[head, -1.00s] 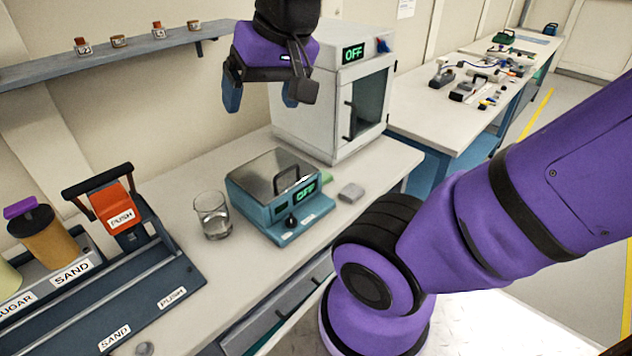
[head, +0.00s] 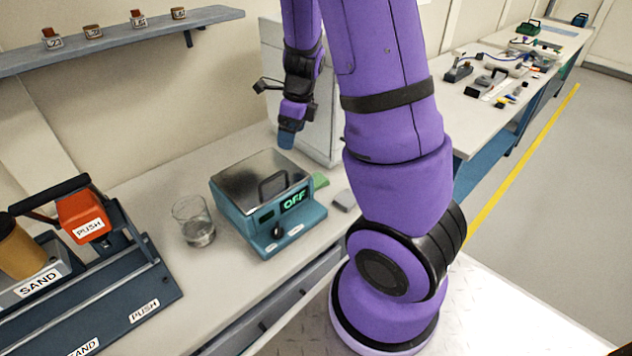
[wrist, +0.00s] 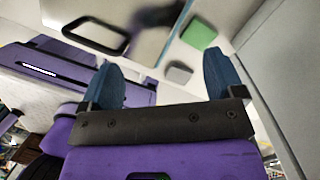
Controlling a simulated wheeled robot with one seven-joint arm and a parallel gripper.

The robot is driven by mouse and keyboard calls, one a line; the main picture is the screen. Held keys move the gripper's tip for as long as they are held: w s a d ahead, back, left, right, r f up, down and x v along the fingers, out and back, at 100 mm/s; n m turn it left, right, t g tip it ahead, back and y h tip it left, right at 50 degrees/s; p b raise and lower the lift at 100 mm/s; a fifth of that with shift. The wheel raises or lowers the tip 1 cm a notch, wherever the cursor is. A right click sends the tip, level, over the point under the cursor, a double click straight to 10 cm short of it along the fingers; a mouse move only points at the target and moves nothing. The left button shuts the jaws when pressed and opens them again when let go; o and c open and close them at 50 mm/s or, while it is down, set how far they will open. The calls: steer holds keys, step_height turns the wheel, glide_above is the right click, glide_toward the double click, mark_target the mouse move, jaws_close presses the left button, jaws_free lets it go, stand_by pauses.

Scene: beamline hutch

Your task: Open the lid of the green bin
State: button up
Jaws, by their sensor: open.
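I see no green bin with a lid that I can make out in either view. My gripper (head: 287,140) is over the bench behind the teal hotplate, in front of the white oven. In the wrist view my gripper (wrist: 165,78) has its two blue fingers wide apart, with nothing between them. A small flat green block (wrist: 198,32) lies on the bench beyond the fingers; it also shows beside the hotplate in the head view (head: 320,181). A dark green case (head: 527,28) sits far off on the back bench, too small to identify.
The teal hotplate (head: 262,225) reads OFF. A glass beaker (head: 194,222) stands left of it and a grey block (head: 342,200) right. The white oven (head: 330,135) is mostly hidden by my arm. A dispenser rack (head: 130,285) is at left. Floor at right is clear.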

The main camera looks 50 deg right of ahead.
steer(key=s+d+f+m+g+h, duration=0.1)
steer(key=d+f+m+h, duration=0.1)
steer(key=d+f+m, duration=0.55)
glide_above(316, 179)
steer(key=f, duration=0.5)
steer(key=shift+w+d, duration=0.1)
steer(key=shift+d, duration=0.15)
steer(key=shift+a+f, duration=0.2)
steer(key=shift+f, duration=3)
steer(key=c, duration=0.7)
steer(key=shift+c, duration=0.3)
steer(key=shift+r, duration=0.2)
